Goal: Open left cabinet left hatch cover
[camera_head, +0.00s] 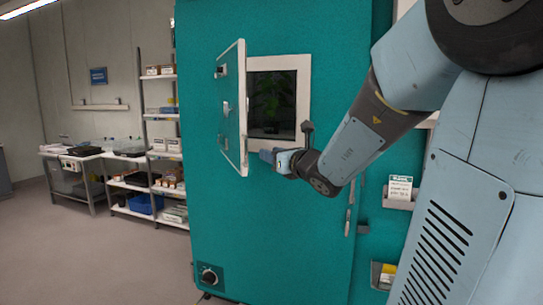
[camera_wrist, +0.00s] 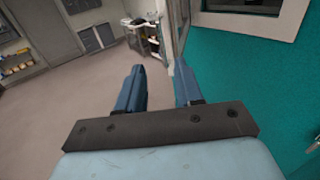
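The teal cabinet (camera_head: 270,215) has a window opening with a pale frame (camera_head: 303,85) and dark plants behind it. My gripper (camera_head: 266,156) is in front of the opening's lower edge, to the right of the cover. In the wrist view my gripper (camera_wrist: 158,78) has its two blue fingers apart with nothing between them. The cover (camera_wrist: 172,35) shows there beyond the fingertips, close to the right finger; whether they touch, I cannot tell.
A shelf rack (camera_head: 160,140) with boxes stands left of the cabinet, and a table (camera_head: 85,155) with equipment is farther left. The floor (camera_head: 90,250) in front of them is clear. A dial (camera_head: 209,275) sits low on the cabinet, and a label holder (camera_head: 399,190) is at the right.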

